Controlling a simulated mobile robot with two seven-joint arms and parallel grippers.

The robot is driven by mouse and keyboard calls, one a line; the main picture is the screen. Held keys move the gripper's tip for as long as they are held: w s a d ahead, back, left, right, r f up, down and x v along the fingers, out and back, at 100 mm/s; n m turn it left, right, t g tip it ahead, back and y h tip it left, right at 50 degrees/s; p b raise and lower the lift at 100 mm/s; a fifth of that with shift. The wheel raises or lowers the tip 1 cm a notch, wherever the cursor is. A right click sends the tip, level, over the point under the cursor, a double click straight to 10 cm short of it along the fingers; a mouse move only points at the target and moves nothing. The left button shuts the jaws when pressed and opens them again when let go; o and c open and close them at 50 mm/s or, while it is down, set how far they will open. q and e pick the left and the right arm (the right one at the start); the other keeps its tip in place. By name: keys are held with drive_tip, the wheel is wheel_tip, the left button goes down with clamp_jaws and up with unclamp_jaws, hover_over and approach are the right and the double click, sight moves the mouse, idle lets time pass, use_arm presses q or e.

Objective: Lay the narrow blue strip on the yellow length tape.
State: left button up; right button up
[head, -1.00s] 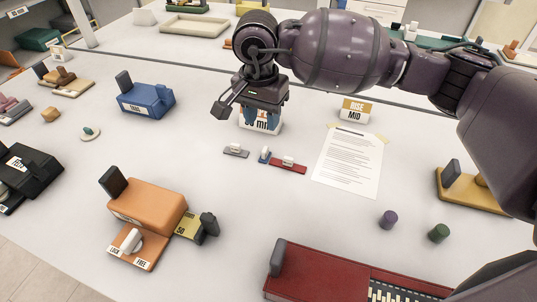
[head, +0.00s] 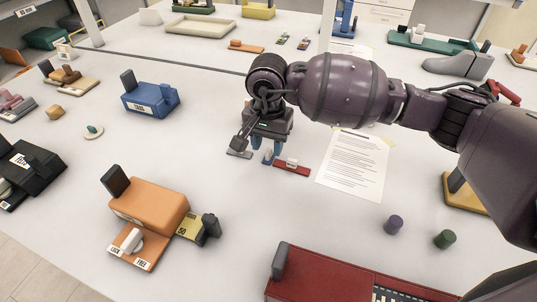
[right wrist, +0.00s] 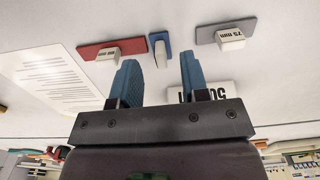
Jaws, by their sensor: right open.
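The narrow blue strip (head: 267,159) lies on the white table between a grey strip (head: 239,154) and a red strip (head: 291,168). Each strip carries a small white block. My right gripper (head: 267,147) is open and empty, pointing down close over the blue strip and partly hiding it. In the right wrist view the blue strip (right wrist: 158,47) shows just past and between the two blue fingertips (right wrist: 159,62). The yellow length tape (head: 190,227), marked 50, sticks out of the right side of the orange device (head: 150,207). My left gripper is not in view.
A printed sheet (head: 352,170) lies right of the strips. Purple (head: 393,224) and green (head: 445,239) cylinders stand nearer. A dark red device (head: 325,277) is at the front edge. The table between the strips and the orange device is clear.

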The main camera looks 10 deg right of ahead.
sight(269, 155)
drive_tip(key=shift+f, duration=1.3)
drive_tip(key=shift+c, duration=0.3)
clamp_jaws()
drive_tip(key=shift+r, duration=0.1)
